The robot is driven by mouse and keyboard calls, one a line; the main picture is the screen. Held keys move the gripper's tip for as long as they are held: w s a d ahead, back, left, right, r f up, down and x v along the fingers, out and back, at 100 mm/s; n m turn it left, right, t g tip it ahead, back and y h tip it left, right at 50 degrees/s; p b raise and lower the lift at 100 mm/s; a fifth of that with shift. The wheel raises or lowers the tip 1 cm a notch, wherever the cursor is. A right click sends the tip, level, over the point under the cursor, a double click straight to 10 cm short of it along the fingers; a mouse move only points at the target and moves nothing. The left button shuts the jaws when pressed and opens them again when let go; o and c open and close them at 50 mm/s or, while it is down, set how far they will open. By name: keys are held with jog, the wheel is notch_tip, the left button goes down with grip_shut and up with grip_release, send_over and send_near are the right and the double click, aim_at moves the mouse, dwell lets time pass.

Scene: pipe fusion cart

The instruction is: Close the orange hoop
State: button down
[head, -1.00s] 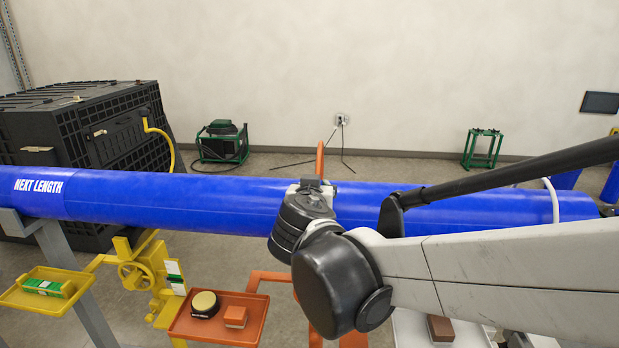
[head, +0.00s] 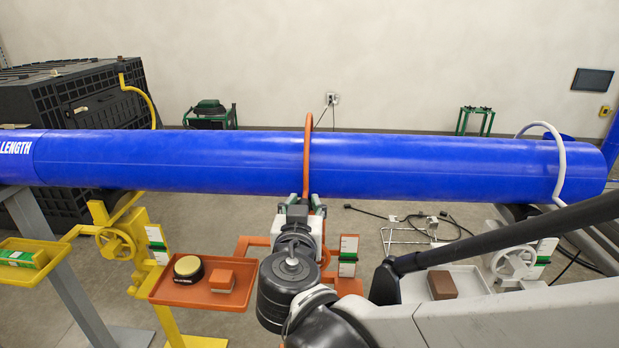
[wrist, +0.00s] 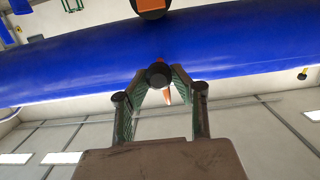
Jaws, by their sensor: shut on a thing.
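The orange hoop (head: 307,158) arches over the top of the blue pipe (head: 420,165) and runs down its near face in the head view. My gripper (head: 297,205) is low at the pipe's near side, at the hoop's lower front end. In the wrist view, the fingers of my gripper (wrist: 158,80) are shut on a black knob (wrist: 158,74), with a bit of orange (wrist: 167,95) showing beside it. The orange stand (head: 250,245) is below the pipe. My gripper and wrist hide where the hoop's end meets the stand, so I cannot tell whether they touch.
A yellow hoop (head: 135,90) stands up behind the pipe at left; a white hoop (head: 562,160) crosses it at right. An orange tray (head: 180,294) holds a round tin (head: 188,268) and a block (head: 221,281). A yellow handwheel (head: 115,243) is further left.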

jog(key=shift+s+f, duration=0.2)
jog(key=shift+f, duration=0.55)
jog(key=c, duration=1.5)
grip_release()
jog(key=shift+w, duration=0.1)
jog(key=s, duration=0.4)
jog(key=s+r, duration=0.1)
jog(key=s, duration=0.7)
jog(key=shift+a+r, duration=0.3)
